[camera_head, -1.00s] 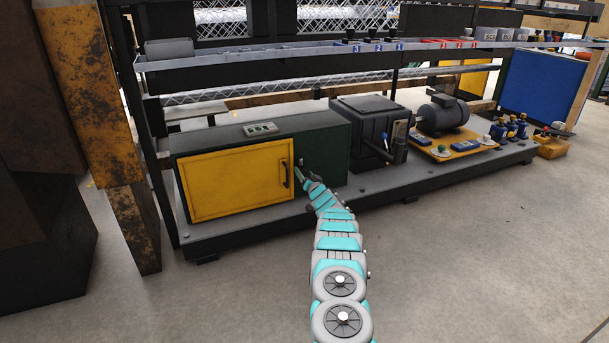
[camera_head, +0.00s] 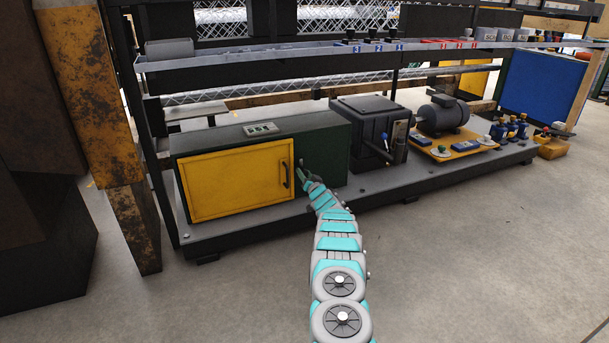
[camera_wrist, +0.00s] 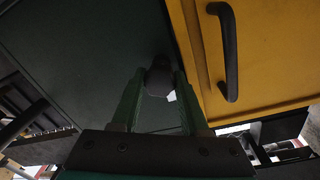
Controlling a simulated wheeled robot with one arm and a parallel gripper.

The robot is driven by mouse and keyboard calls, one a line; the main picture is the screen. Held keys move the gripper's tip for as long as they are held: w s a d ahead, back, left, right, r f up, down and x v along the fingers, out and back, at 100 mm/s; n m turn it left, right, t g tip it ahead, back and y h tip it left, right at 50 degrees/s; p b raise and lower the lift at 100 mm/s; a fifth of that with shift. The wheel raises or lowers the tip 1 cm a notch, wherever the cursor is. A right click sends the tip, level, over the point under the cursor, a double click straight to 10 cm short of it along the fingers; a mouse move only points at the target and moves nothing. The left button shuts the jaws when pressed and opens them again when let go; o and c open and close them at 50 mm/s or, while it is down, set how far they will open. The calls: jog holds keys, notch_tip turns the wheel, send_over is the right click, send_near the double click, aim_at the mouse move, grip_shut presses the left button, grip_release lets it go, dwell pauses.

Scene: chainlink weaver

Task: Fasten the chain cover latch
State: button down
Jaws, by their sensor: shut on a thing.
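The yellow chain cover (camera_head: 235,182) is on the front of a dark green housing (camera_head: 325,150) and looks closed. Its black handle (camera_head: 285,175) is near its right edge; the handle (camera_wrist: 228,50) also shows in the wrist view. My gripper (camera_head: 303,172) is at the housing front, just right of the handle. In the wrist view, my gripper's green fingers (camera_wrist: 160,82) are closed around a dark rounded knob of the latch (camera_wrist: 158,76), beside the edge of the yellow cover (camera_wrist: 270,60). The rest of the latch is mostly hidden by the fingers.
A control panel (camera_head: 261,129) with green buttons is on top of the housing. A black box (camera_head: 368,120) with a lever and a motor (camera_head: 442,114) stand to the right on the same base frame (camera_head: 430,172). The floor in front (camera_head: 470,260) is clear.

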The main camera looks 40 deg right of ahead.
jog(key=n+p, duration=0.1)
jog(key=n, duration=0.3)
jog(key=n+p, duration=0.1)
jog(key=n, duration=0.4)
jog(key=n+p, duration=0.1)
jog(key=n, duration=0.3)
jog(key=shift+n+t, duration=0.3)
jog(key=shift+n, duration=0.1)
jog(key=shift+a+f+n+y, duration=0.1)
jog(key=shift+n+y, duration=0.2)
jog(key=shift+n, duration=1.7)
jog(key=shift+c, duration=2.2)
grip_release()
jog(key=shift+a, duration=0.1)
